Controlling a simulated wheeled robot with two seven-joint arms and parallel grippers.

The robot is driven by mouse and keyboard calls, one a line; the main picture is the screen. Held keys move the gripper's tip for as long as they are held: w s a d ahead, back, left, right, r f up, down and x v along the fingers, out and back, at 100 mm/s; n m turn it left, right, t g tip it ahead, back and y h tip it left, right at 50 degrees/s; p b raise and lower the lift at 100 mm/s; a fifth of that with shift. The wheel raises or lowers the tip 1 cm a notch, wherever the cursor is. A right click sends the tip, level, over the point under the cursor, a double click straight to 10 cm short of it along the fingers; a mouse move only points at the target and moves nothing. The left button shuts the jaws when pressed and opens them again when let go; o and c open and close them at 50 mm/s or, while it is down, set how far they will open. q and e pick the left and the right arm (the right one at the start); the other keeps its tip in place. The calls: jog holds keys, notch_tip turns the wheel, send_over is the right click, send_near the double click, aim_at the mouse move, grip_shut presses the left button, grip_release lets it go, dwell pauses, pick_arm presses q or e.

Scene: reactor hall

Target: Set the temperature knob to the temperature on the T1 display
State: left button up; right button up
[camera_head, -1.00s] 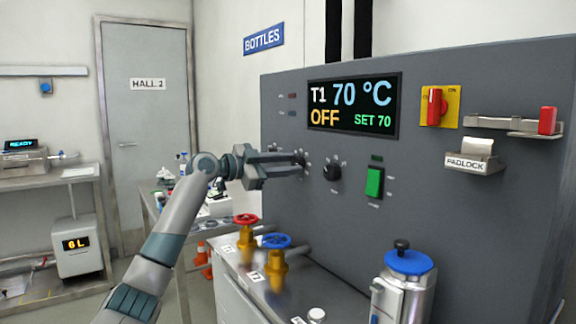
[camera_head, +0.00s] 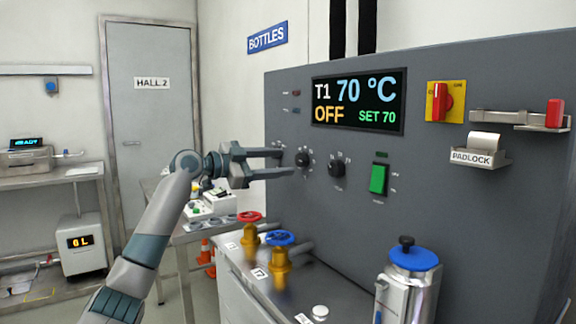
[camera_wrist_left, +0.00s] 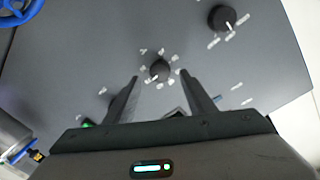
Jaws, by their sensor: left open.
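The T1 display (camera_head: 357,101) reads T1 70 °C, OFF and SET 70. Two black round knobs sit on the grey panel below it, a left knob (camera_head: 302,158) and a right knob (camera_head: 337,169). Their small labels are too blurred to read in the head view. My left gripper (camera_head: 284,162) is open in front of the left knob, its fingertips short of it. In the left wrist view a knob (camera_wrist_left: 159,70) shows between and beyond the two open fingers, apart from them. Another knob (camera_wrist_left: 221,18) shows at the upper right there. My right gripper is not in view.
A green rocker switch (camera_head: 377,179), a red switch on a yellow plate (camera_head: 446,101) and a padlock holder (camera_head: 480,152) are on the panel. Red (camera_head: 249,216) and blue (camera_head: 281,238) valve wheels stand below the gripper. A blue-lidded canister (camera_head: 413,270) stands at the front right.

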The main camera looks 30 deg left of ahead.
pick_arm(q)
jog(key=b+v, duration=0.2)
jog(key=v, duration=1)
jog(key=shift+s+a+b, duration=0.15)
jog(key=shift+s+b, duration=0.15)
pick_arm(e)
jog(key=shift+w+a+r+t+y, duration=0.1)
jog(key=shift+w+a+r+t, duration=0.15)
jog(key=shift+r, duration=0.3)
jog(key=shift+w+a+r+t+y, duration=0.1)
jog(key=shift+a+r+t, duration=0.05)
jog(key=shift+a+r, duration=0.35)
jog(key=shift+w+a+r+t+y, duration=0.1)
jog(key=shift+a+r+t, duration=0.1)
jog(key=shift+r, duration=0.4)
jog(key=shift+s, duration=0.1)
